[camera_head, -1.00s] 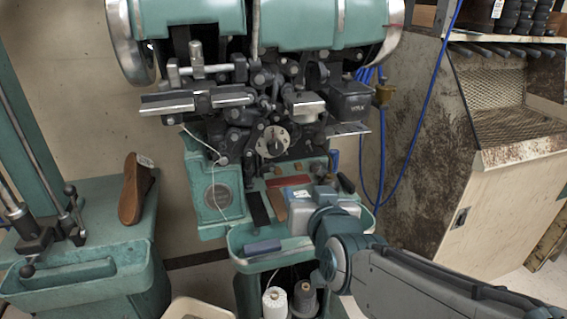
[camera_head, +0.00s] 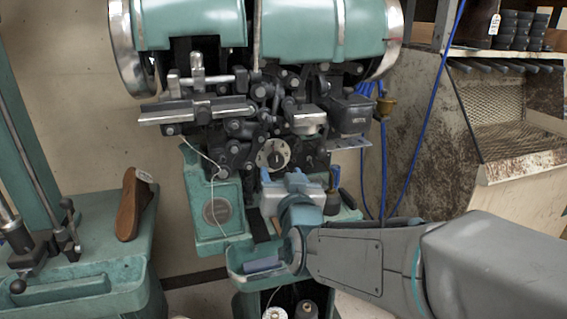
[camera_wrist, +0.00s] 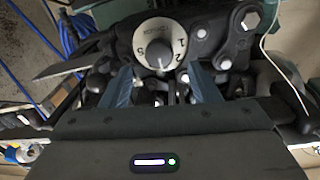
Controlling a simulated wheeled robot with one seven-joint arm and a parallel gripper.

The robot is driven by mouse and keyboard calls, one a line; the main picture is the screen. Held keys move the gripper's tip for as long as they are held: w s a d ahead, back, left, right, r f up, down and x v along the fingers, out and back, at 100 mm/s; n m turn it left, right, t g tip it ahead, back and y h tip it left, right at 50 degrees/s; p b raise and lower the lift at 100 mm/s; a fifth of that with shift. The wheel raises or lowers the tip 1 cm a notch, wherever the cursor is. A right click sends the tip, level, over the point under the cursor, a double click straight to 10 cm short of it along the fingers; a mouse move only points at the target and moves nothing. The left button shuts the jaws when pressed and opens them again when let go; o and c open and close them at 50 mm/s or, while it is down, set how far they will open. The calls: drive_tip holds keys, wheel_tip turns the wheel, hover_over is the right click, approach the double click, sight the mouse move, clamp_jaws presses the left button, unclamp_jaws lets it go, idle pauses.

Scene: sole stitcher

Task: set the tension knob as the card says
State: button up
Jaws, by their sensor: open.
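The tension knob (camera_head: 276,158) sits at the centre of its round pale dial (camera_head: 264,149), low on the stitching machine's dark mechanism. In the wrist view the knob (camera_wrist: 158,53) is round and grey, and the dial (camera_wrist: 141,35) shows its lettering upside down with a few numerals. A pale mark on the knob points toward the picture's bottom, near the 2. My gripper (camera_head: 297,178) is just below and right of the dial. In the wrist view its open fingers (camera_wrist: 161,72) stand either side below the knob, apart from it. No readable card shows.
Metal linkages crowd around the dial. A green tray (camera_head: 238,262) holding a blue-grey block lies below. Blue hoses (camera_head: 415,150) hang at right.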

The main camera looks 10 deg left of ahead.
sight(277, 163)
drive_tip(key=shift+x, duration=2.65)
drive_tip(key=c, duration=1)
drive_tip(key=shift+o, duration=0.2)
